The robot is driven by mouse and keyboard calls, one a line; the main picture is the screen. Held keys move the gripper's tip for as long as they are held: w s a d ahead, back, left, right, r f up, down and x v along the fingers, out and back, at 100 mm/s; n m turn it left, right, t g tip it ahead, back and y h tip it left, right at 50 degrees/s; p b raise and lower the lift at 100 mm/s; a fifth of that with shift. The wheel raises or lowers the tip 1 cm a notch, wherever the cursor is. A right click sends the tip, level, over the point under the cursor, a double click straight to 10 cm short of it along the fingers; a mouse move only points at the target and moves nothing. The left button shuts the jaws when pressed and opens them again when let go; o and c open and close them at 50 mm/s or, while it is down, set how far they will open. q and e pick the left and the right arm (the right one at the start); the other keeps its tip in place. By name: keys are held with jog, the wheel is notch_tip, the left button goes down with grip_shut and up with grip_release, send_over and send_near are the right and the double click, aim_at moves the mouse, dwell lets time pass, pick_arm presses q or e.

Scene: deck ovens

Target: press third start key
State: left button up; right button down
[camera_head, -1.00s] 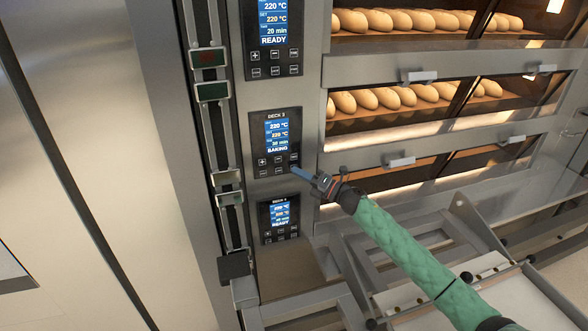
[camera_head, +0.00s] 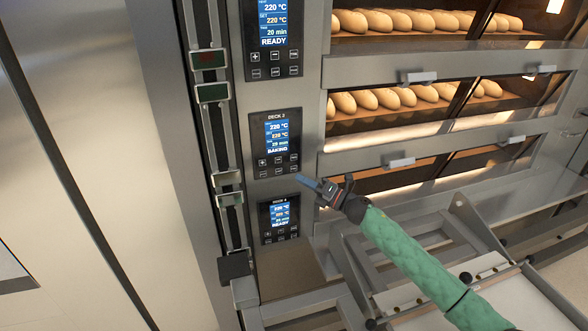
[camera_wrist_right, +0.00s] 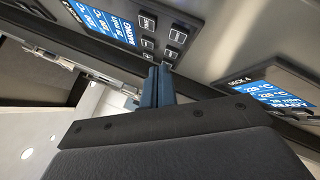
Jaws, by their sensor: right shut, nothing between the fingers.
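The deck 3 panel (camera_head: 275,144) has a lit screen reading 220 °C and BAKING, with rows of small dark keys (camera_head: 278,166) under it. My right gripper (camera_head: 299,178) is shut and empty, its blue fingertips just below and to the right of those keys and apart from them in the head view. In the right wrist view the blue fingers (camera_wrist_right: 160,72) are together, with the deck 3 keys (camera_wrist_right: 148,42) just beyond the tips. That view also shows the deck 4 panel (camera_wrist_right: 265,88). My left gripper is not in view.
The deck 4 panel (camera_head: 280,218) below reads READY, as does the upper panel (camera_head: 273,35). Oven decks with loaves (camera_head: 390,97) lie to the right, with door handles (camera_head: 398,162) sticking out. A metal frame (camera_head: 460,215) stands under my right arm.

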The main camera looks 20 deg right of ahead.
jog(key=shift+s, duration=1.2)
